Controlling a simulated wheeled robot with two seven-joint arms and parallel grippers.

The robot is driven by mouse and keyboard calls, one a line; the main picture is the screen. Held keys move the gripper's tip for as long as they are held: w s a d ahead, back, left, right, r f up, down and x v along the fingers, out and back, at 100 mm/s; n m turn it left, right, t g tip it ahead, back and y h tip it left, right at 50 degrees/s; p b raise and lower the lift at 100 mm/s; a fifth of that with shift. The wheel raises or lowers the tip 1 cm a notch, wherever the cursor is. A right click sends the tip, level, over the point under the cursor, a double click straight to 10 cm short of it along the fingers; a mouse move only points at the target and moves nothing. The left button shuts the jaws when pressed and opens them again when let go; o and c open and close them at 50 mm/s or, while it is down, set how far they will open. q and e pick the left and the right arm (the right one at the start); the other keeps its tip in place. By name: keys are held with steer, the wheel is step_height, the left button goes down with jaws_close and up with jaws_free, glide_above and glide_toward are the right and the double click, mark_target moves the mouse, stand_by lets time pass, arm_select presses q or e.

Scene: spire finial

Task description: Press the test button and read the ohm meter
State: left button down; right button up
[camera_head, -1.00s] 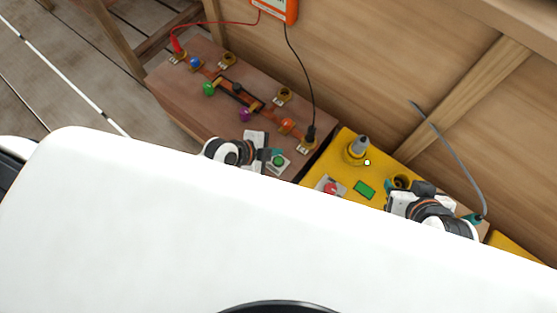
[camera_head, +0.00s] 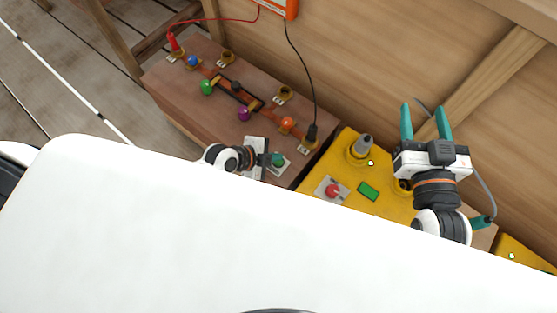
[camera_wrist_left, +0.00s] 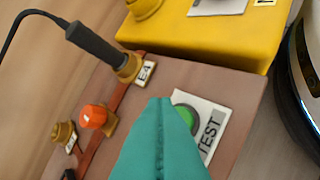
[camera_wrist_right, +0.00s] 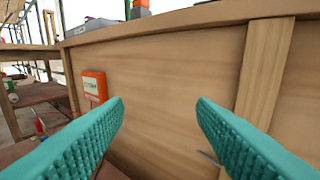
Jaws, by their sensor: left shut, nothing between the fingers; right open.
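The green test button (camera_wrist_left: 184,117) sits on a white plate marked TEST (camera_wrist_left: 208,125) on the brown board. My left gripper (camera_head: 278,160) is shut and empty, with its teal tips over the button plate. In the left wrist view its fingers (camera_wrist_left: 162,104) hide part of the button; whether they touch it I cannot tell. The orange ohm meter (camera_head: 287,8) is on the wooden wall, cut off by the top edge. It also shows in the right wrist view (camera_wrist_right: 94,86), its reading too small to make out. My right gripper (camera_head: 427,108) is open and empty, raised before the wall.
The brown board (camera_head: 185,110) carries several coloured knobs and brass terminals. A red lead (camera_head: 225,20) and a black probe (camera_head: 312,132) run to the meter. A yellow box (camera_head: 340,160) with a red button (camera_head: 333,190) stands to the right. A grey cable hangs behind my right gripper.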

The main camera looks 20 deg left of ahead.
arm_select(q)
steer(key=shift+f, duration=0.3)
arm_select(e)
steer(key=shift+a+r+t+y, duration=0.15)
steer(key=shift+r+t+y, duration=0.15)
steer(key=shift+r+t, duration=0.45)
steer(key=shift+r+g, duration=0.15)
steer(key=shift+g, duration=0.1)
arm_select(q)
steer(key=shift+f, duration=0.15)
stand_by(1.0)
steer(key=shift+f+b, duration=0.3)
steer(key=shift+b, duration=0.1)
arm_select(e)
steer(key=shift+a+r+t, duration=0.1)
steer(key=shift+r+t, duration=0.7)
steer(key=shift+r, duration=0.2)
arm_select(q)
steer(key=shift+f, duration=0.15)
arm_select(e)
steer(key=shift+s+r+t+y, duration=0.2)
steer(key=shift+r+t+y, duration=0.1)
steer(key=shift+r, duration=0.15)
